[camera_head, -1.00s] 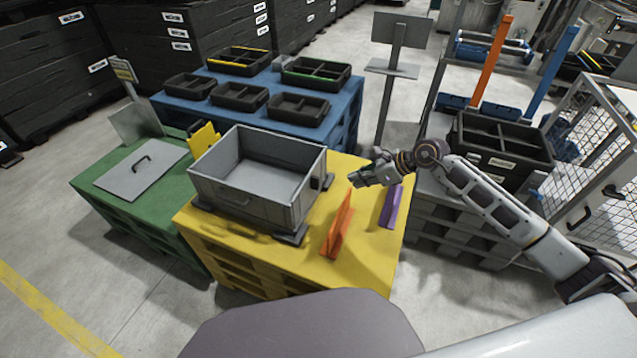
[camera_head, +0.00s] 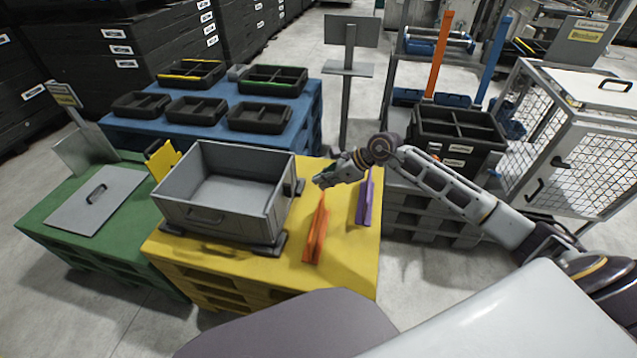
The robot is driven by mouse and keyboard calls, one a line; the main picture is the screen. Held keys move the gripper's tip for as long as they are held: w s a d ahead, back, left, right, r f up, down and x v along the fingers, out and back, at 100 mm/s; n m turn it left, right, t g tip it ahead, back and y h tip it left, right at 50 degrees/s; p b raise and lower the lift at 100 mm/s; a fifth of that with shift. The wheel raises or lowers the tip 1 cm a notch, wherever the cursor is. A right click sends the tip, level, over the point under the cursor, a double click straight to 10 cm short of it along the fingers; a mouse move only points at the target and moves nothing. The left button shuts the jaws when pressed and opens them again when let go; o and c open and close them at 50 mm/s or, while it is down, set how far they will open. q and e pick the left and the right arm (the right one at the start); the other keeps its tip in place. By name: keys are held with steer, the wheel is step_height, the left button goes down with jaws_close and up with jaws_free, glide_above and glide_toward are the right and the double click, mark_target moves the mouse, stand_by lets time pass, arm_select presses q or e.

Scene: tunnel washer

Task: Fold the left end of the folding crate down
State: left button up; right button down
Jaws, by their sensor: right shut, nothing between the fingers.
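The grey folding crate (camera_head: 226,221) stands on the yellow pallet (camera_head: 345,262) with its walls upright. Its left end (camera_head: 172,190) is up. My right gripper (camera_head: 319,182) is shut and empty. It is to the right of the crate, near the top of the orange piece (camera_head: 316,236) in the picture; I cannot tell whether it touches it. My left gripper is not in view.
A purple piece (camera_head: 365,198) stands behind the orange one. A yellow piece (camera_head: 162,160) is beside the crate's left end. A grey lid (camera_head: 97,202) lies on the green pallet (camera_head: 45,218). Black trays (camera_head: 194,111) sit on the blue pallet (camera_head: 300,120) behind.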

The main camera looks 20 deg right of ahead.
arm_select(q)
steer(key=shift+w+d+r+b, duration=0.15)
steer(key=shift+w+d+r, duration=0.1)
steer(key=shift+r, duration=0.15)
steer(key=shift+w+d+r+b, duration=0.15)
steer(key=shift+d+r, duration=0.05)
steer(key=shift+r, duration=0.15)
arm_select(e)
steer(key=x, duration=0.9)
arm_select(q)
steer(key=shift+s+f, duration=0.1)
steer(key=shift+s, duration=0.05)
arm_select(e)
steer(key=shift+w+a+f, duration=0.1)
steer(key=shift+a, duration=0.05)
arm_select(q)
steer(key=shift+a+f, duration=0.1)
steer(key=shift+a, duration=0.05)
arm_select(e)
steer(key=shift+w, duration=0.1)
